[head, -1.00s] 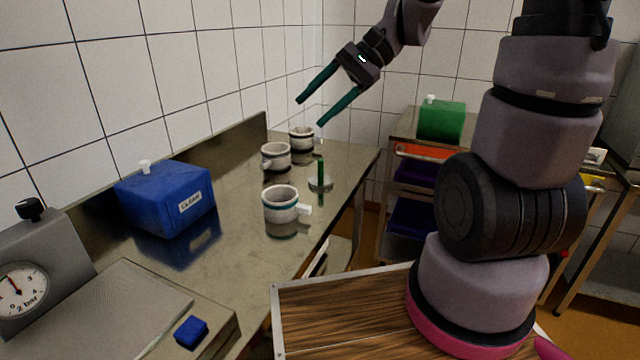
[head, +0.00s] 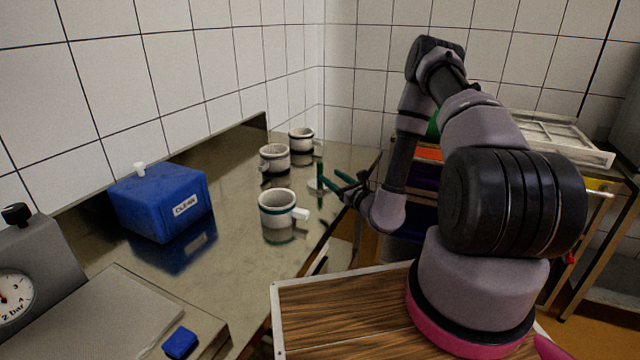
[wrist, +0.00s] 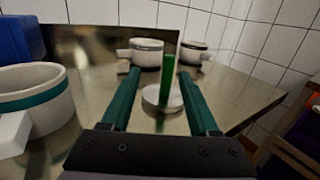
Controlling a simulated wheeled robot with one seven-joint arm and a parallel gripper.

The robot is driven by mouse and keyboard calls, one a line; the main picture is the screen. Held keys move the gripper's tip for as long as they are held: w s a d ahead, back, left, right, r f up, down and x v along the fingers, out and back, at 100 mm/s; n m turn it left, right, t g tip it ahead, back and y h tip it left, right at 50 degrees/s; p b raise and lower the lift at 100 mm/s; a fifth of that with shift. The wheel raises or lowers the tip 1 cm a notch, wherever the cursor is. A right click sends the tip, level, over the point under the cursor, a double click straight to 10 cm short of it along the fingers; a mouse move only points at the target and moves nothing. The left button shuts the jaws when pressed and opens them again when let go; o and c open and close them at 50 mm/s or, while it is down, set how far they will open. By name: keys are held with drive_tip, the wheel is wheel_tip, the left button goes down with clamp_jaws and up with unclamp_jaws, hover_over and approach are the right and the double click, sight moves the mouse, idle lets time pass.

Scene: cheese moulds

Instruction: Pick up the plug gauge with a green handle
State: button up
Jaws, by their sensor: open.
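The plug gauge has an upright green handle (wrist: 168,78) on a round metal disc (wrist: 160,99), standing on the steel bench. In the head view its green handle (head: 319,172) shows just left of my fingertips. My gripper (wrist: 164,84) is open and low over the bench, its two green fingers pointing at the gauge. In the wrist view the handle stands between the fingers, nearer the right one; I cannot tell how far ahead of the tips it is. My gripper in the head view (head: 340,180) reaches in from the right side of the bench.
A white mould with a teal band (head: 277,208) stands close by, at the left in the wrist view (wrist: 36,95). Two black-banded moulds (head: 274,158) (head: 301,139) stand behind. A blue box (head: 160,200) is on the bench's left. The bench (head: 235,245) has free room between.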

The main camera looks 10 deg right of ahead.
sight(320, 183)
drive_tip(key=f+h, duration=0.1)
drive_tip(key=d+f+m+h, duration=0.1)
drive_tip(key=f, duration=0.1)
drive_tip(key=shift+s+d+f, duration=0.1)
drive_tip(key=shift+s+d, duration=0.05)
drive_tip(key=shift+d, duration=0.05)
drive_tip(key=x, duration=0.4)
drive_tip(key=shift+w+f, duration=0.1)
drive_tip(key=shift+w, duration=0.2)
drive_tip(key=shift+a+x, duration=0.15)
drive_tip(key=shift+x, duration=1.3)
drive_tip(key=shift+a+x, duration=0.15)
drive_tip(key=shift+x, duration=1.35)
drive_tip(key=shift+s+f, duration=0.15)
clamp_jaws()
